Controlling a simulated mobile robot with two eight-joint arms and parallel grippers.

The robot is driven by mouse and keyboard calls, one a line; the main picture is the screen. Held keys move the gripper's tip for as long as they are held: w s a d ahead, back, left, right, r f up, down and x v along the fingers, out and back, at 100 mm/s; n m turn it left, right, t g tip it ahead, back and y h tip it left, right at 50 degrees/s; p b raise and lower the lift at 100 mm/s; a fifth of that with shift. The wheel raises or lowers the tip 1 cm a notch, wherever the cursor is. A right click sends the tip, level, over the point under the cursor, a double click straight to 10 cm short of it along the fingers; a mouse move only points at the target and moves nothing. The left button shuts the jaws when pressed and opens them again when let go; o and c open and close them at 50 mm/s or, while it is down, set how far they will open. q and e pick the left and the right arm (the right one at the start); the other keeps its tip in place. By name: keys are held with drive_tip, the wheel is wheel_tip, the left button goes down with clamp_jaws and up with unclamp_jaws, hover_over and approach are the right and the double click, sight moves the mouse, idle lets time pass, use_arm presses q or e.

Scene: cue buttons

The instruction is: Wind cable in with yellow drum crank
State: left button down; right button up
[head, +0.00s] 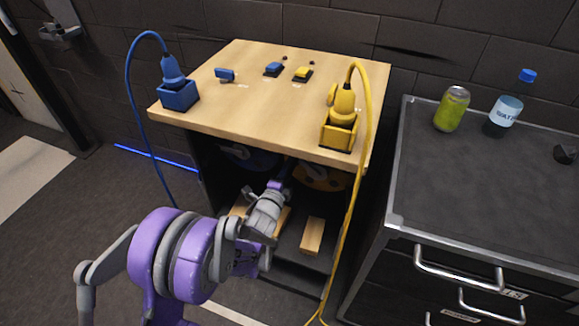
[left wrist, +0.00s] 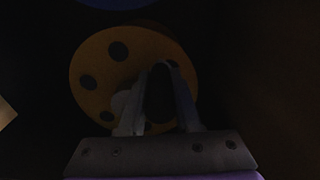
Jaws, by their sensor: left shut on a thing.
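The yellow drum (head: 325,180) sits in the dark space under the wooden table, partly hidden by its top. In the left wrist view it is a yellow disc (left wrist: 92,62) with several round holes. My left gripper (head: 282,180) reaches under the table in front of the drums. In the left wrist view, its fingers (left wrist: 160,72) are shut on a dark crank handle (left wrist: 160,95) in front of the yellow disc. The yellow cable (head: 358,180) runs from the yellow plug (head: 344,102) down past the table's right front to the floor. My right gripper is not in view.
A blue drum (head: 250,157) sits left of the yellow one. Wooden blocks (head: 312,235) lie on the shelf below. A blue cable (head: 137,110) hangs at the left. A dark drawer cabinet (head: 480,190) with a can (head: 452,108) and bottle (head: 503,115) stands close at the right.

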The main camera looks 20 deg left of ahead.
use_arm(q)
drive_tip(key=c, duration=0.6)
unclamp_jaws()
drive_tip(key=shift+d+r, duration=0.1)
drive_tip(key=shift+d, duration=0.05)
drive_tip(key=s, duration=1)
drive_tip(key=shift+s+a, duration=0.2)
drive_tip(key=shift+s, duration=0.2)
drive_tip(key=s+d+f+n+g, duration=0.1)
drive_tip(key=s+d+n+g, duration=0.1)
drive_tip(key=s+n+g, duration=0.9)
drive_tip(key=s+d+f+n+g, duration=0.1)
drive_tip(key=s+f+n+g, duration=0.15)
drive_tip(key=s+n, duration=0.9)
wheel_tip(320, 180, up, 21)
drive_tip(key=s+m+p, duration=0.2)
drive_tip(key=m+p, duration=0.3)
drive_tip(key=p, duration=1.2)
drive_tip(key=shift+s+d+f+t+y, duration=0.2)
drive_tip(key=shift+s+t+y, duration=0.1)
drive_tip(key=shift+t, duration=0.15)
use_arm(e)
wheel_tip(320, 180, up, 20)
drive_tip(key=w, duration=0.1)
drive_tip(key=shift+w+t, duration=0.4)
